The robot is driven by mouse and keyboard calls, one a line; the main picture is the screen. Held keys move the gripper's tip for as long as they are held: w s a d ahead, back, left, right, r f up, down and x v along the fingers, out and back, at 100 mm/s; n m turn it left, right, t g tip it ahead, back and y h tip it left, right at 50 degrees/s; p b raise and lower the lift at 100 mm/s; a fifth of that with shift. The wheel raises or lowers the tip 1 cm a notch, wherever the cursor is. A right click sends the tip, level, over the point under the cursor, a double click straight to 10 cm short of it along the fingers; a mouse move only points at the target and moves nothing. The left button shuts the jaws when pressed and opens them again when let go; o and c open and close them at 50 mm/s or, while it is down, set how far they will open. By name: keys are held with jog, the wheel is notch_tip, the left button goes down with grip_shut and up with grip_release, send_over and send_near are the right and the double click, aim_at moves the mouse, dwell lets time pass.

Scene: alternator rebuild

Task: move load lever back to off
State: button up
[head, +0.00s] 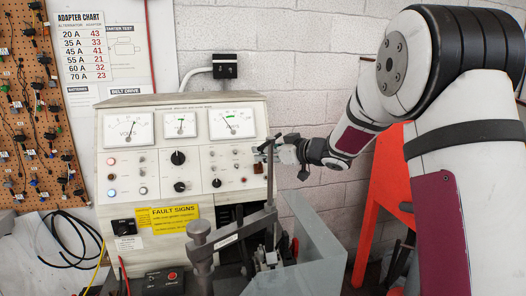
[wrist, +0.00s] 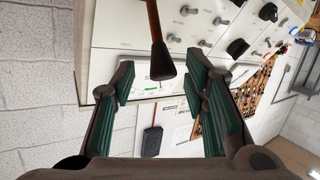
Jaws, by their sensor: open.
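The load lever (wrist: 156,45) shows in the wrist view as a reddish-brown shaft with a dark, thicker end. It stands out from the white test bench panel. My gripper (wrist: 160,84) is open, with a green-padded finger on either side of the lever's dark end. I see gaps between that end and both pads, so the lever is not clasped. In the head view, my gripper (head: 273,149) is at the right side of the test bench (head: 215,107). There the lever is not clearly distinguishable near my gripper and a metal post.
A grey metal clamp with an upright post (head: 270,180) stands before the bench, close below my gripper. A grey metal box (head: 320,245) and an orange frame (head: 380,185) are at right. Knobs and switches (wrist: 220,21) lie close by on the panel.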

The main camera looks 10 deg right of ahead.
jog(key=v, duration=0.9)
jog(key=shift+s+d, duration=0.25)
jog(key=shift+s, duration=0.05)
jog(key=shift+r, duration=0.1)
